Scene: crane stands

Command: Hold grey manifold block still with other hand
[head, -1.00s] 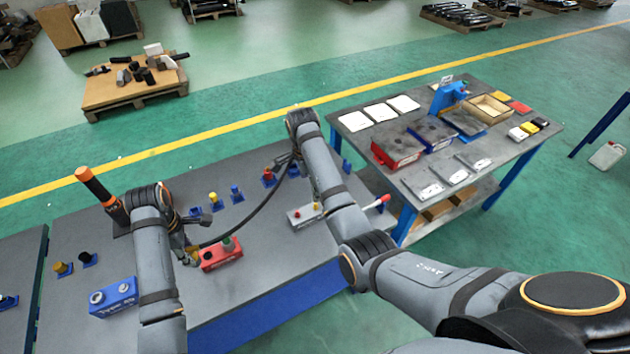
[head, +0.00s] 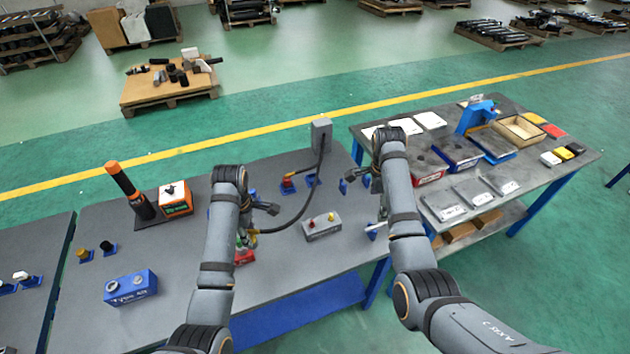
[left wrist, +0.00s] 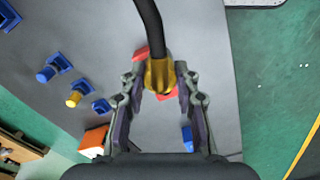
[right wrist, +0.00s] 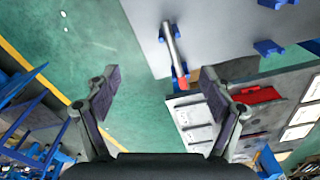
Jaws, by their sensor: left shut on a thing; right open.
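The grey manifold block (head: 322,230), with a red and a yellow cap on top, sits on the workbench between my two grippers. Neither gripper touches it. My left gripper (head: 249,238) is left of it, above the red block (head: 243,259). In the left wrist view, this gripper (left wrist: 160,85) is shut on the yellow end fitting (left wrist: 160,74) of a black hose (left wrist: 150,20). Red parts show behind the fitting. My right gripper (head: 376,200) is right of the grey block, near the bench's right end. In the right wrist view it (right wrist: 162,95) is open and empty.
The hose runs to a grey box (head: 321,133) at the back. A red-tipped tool (right wrist: 172,48) lies at the bench's right end. A blue block (head: 130,288) and an orange box (head: 175,200) stand left. A second table (head: 500,140) with trays is right.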

